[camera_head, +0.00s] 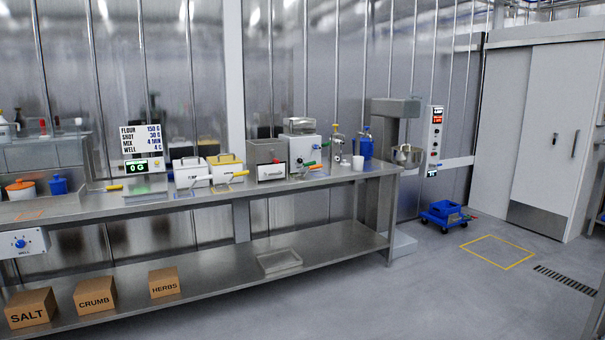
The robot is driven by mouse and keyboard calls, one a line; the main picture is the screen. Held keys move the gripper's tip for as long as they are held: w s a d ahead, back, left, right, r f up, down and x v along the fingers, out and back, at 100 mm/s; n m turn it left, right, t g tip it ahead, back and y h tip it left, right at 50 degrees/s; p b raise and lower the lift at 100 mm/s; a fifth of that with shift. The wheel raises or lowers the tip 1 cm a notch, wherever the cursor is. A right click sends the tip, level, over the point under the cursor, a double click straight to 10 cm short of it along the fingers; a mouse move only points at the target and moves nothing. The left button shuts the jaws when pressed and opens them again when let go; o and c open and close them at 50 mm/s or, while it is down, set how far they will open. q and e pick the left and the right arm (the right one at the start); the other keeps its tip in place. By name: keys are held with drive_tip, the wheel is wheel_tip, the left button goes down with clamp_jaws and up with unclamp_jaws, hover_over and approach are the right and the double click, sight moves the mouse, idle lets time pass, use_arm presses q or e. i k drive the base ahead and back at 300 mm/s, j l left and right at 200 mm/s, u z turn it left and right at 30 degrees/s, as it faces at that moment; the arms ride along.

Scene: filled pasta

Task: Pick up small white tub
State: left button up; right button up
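A small white tub (358,163) stands upright near the right end of the steel bench (280,185). Two larger white boxes, one with a plain lid (190,171) and one with a yellow rim (226,168), stand further left on the bench. Neither of my grippers shows in this view.
A mixer (405,150) stands past the bench's right end, with a blue cart (446,215) on the floor. Boxes marked salt (31,307), crumb (96,295) and herbs (164,282) sit on the lower shelf. The floor in front is clear.

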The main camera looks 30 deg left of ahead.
sight(357, 161)
drive_tip(key=i+j+u, duration=0.3)
drive_tip(key=i, duration=0.7)
drive_tip(key=i+u, duration=0.35)
drive_tip(key=i, duration=0.7)
